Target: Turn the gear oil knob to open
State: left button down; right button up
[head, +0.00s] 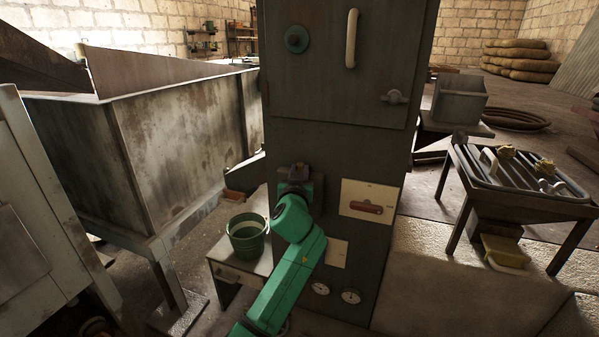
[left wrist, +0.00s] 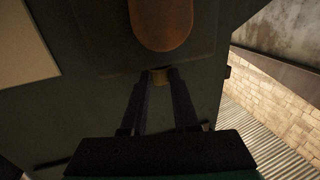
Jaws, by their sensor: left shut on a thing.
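My left gripper (head: 297,175) reaches to the front of the dark cabinet (head: 340,150), left of a cream plate. In the left wrist view, my left gripper (left wrist: 161,75) has its fingertips closed on a small brass-coloured piece (left wrist: 161,76) on the cabinet face. This piece appears to be the gear oil knob; its turn angle cannot be told. The gripper hides it in the head view. An orange-brown oval (left wrist: 162,24) sits just beyond the fingertips in the left wrist view. My right gripper is not in view.
A red handle (head: 366,207) sits on the cream plate, with two round gauges (head: 351,296) lower down. A green bucket (head: 247,238) stands on a small table left of my arm. A large metal bin (head: 180,140) is at left; a slatted tray table (head: 525,175) is at right.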

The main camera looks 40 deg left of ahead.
pick_arm(q)
jog(key=shift+s+a+r+m+h+p, duration=0.15)
jog(key=shift+m+h+p, duration=0.2)
jog(key=shift+p, duration=0.4)
jog(key=m+t+h+p, duration=0.1)
jog(key=m+h+p, duration=0.1)
jog(key=h+p, duration=0.1)
jog(key=a+m+t+h+p, duration=0.1)
jog(key=m+h+p, duration=0.1)
jog(key=p, duration=0.3)
jog(key=shift+s+r+m+t+h, duration=0.1)
jog(key=shift+m+t+h, duration=0.1)
jog(key=shift+h, duration=0.2)
jog(key=shift+s+r+m+t+h, duration=0.1)
jog(key=shift+t+h, duration=0.1)
jog(key=shift+h, duration=0.15)
jog(key=shift+w+a+f+m+g+h+b, duration=0.1)
jog(key=shift+a+f+m+g+h+b, duration=0.1)
jog(key=shift+m+h+b, duration=0.95)
jog(key=shift+a+f+m+g+h+b, duration=0.15)
jog(key=shift+m+h+b, duration=0.35)
jog(key=shift+h, duration=1.2)
jog(key=shift+w+a+f+m+g+h+b, duration=0.1)
jog(key=shift+a+m+h+b, duration=0.15)
jog(key=shift+m+h+b, duration=0.9)
jog(key=shift+s+h+p, duration=0.1)
jog(key=shift+h+p, duration=0.2)
jog(key=shift+p, duration=0.15)
jog(key=shift+r, duration=0.1)
